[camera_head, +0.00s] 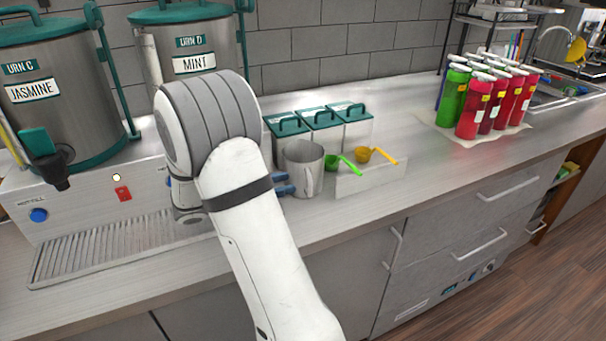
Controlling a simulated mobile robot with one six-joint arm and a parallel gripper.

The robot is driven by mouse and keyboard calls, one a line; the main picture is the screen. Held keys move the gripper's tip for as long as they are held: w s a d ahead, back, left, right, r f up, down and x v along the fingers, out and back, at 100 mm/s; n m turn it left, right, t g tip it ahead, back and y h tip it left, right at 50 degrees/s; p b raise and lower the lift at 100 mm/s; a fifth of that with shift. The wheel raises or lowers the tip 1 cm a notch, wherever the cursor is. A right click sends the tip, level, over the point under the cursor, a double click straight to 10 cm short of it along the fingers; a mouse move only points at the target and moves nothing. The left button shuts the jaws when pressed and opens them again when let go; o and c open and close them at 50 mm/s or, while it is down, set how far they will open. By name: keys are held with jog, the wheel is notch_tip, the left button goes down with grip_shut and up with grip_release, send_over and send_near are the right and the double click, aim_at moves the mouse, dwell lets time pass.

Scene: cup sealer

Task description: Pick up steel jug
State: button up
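The steel jug (302,170) stands upright on the counter, right of my arm. It is a plain grey metal jug with an open top and a handle on its front right side. My gripper (284,183) is mostly hidden behind my white arm. Only its blue fingertips show, low at the jug's left side, one a little above the other with a small gap between them. They look open, and nothing shows between them. I cannot tell whether they touch the jug.
Three teal-lidded canisters (321,127) stand close behind the jug. A low steel box (371,181) with green and yellow scoops sits right of it. Urns and a drip tray (118,246) are left. Red and green bottles (474,113) stand farther right, with clear counter between.

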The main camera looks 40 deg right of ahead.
aim_at(310, 186)
notch_tip(310, 186, down, 3)
jog(key=shift+w+f, duration=0.1)
jog(key=shift+f, duration=0.1)
jog(key=shift+x, duration=1)
jog(key=p+x, duration=0.1)
jog(key=x, duration=0.4)
jog(key=shift+d+f, duration=0.1)
jog(key=shift+d, duration=0.2)
grip_shut()
